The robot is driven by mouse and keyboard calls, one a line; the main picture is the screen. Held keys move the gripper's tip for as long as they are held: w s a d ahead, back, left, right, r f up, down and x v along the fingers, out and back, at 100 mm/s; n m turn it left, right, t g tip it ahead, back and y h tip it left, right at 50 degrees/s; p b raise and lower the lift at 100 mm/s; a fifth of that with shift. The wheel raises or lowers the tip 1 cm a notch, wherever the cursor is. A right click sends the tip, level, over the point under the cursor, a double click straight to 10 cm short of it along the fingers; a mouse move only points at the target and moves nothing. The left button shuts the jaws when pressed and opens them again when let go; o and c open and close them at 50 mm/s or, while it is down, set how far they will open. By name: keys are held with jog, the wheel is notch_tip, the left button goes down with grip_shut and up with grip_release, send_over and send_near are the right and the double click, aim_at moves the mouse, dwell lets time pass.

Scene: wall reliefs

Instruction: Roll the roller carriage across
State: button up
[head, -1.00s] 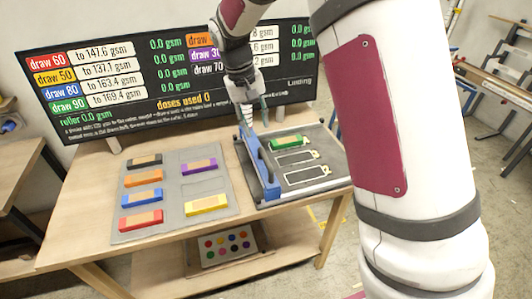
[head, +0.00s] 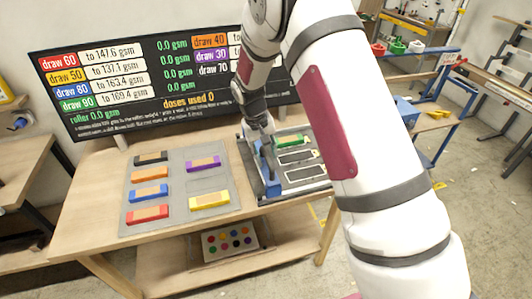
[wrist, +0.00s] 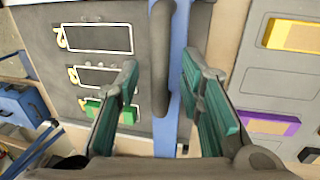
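The roller carriage (head: 271,186) is a blue bar with a dark handle along it. It lies across the left side of the dark bed (head: 310,187) on the right half of the table. The carriage also shows in the wrist view (wrist: 178,50), with its dark handle (wrist: 160,60). My gripper (head: 264,140) is low over the carriage. In the wrist view its green-padded fingers (wrist: 158,65) are apart, one on each side of the handle. I cannot tell whether either finger touches it.
A green block (head: 287,141) lies on the bed beside outlined rectangles. A grey mat (head: 180,190) left of the bed holds several coloured blocks. A screen (head: 160,85) behind shows "roller 0.0 gsm" and "doses used 0". A sheet with coloured dots (head: 229,240) sits on the lower shelf.

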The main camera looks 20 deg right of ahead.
grip_shut()
jog(key=shift+d, duration=0.15)
jog(key=d+b, duration=0.5)
jog(key=d, duration=2.5)
jog(key=shift+d+b, duration=0.15)
jog(key=shift+b, duration=0.25)
jog(key=shift+r, duration=0.1)
grip_release()
jog(key=shift+d, duration=0.1)
